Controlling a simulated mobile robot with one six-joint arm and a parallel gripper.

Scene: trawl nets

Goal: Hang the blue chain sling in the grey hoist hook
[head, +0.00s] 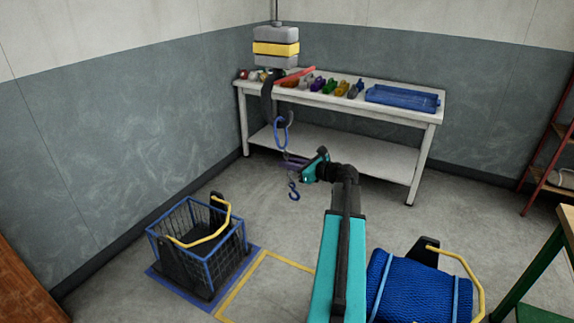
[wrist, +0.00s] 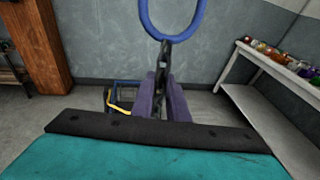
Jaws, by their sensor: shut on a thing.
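My gripper (head: 296,161) is shut on the sling's chain, just under the ring. In the wrist view the ring (wrist: 145,18) stands upright above my purple fingers (wrist: 163,98), with dark chain links between them. The grey hoist hook (head: 290,118) seems to hang beside the upper part of the ring, below the grey and yellow hoist (head: 276,48). I cannot tell whether ring and hook touch. The wrist view does not show the hook.
A white workbench (head: 420,116) with several coloured shackles and a blue tray (head: 402,98) stands behind. A blue-framed wire basket (head: 198,248) with a yellow handle is on the floor at left. A blue net bundle (head: 420,290) lies at front right. Open floor lies between.

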